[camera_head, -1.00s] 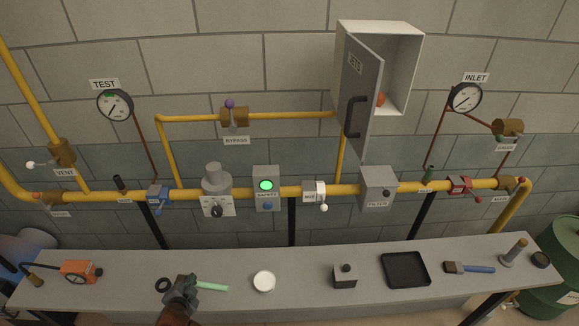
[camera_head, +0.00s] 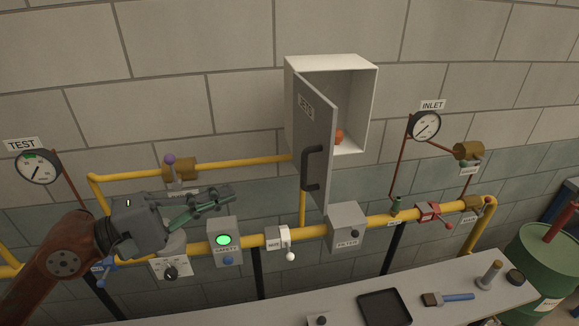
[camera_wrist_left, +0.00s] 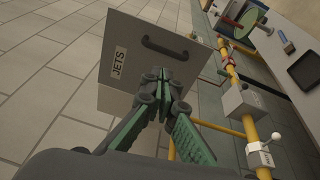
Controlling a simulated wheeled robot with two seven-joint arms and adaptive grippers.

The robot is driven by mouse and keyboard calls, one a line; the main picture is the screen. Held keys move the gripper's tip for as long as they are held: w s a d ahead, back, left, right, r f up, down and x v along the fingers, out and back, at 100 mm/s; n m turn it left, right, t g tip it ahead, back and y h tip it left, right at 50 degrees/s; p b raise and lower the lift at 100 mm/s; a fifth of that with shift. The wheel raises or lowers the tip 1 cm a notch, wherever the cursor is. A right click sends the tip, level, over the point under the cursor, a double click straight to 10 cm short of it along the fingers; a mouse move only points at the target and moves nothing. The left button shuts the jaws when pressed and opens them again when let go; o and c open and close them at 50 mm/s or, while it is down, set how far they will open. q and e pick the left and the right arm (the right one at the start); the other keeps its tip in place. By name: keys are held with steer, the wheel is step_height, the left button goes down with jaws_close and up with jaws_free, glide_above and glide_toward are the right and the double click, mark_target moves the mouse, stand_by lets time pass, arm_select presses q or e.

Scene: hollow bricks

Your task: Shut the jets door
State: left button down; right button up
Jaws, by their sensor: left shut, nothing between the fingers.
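The grey jets door (camera_head: 313,130) stands open on the white wall cabinet (camera_head: 369,105), hinged at the cabinet's left side and swung out from the wall. It has a dark handle (camera_head: 312,168) and a JETS label. In the left wrist view the door (camera_wrist_left: 135,60) lies ahead of the fingers, with its label and handle (camera_wrist_left: 172,52) visible. My left gripper (camera_head: 226,193) is shut and empty, left of the door and lower than its middle. In the wrist view its fingertips (camera_wrist_left: 158,80) overlap the door's picture, but I see no clear contact. My right gripper is out of view.
An orange object (camera_head: 339,136) is inside the cabinet. Yellow pipes (camera_head: 378,221), a filter box (camera_head: 346,228) and a green-lit safety box (camera_head: 224,240) lie below the door. The bypass valve (camera_head: 180,168) is behind my left gripper. A bench (camera_head: 450,275) runs below.

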arm_select(q)
steer(key=m, duration=0.1)
steer(key=p, duration=0.6)
glide_toward(302, 172)
steer(key=shift+y, duration=0.3)
steer(key=x, duration=0.5)
steer(key=shift+w+d+r, duration=0.1)
steer(key=shift+d+r, duration=0.15)
steer(key=shift+r, duration=0.15)
steer(key=shift+w+d+f+p, duration=0.15)
steer(key=shift+w+d+p, duration=0.25)
steer(key=shift+d, duration=0.1)
steer(key=shift+d, duration=0.1)
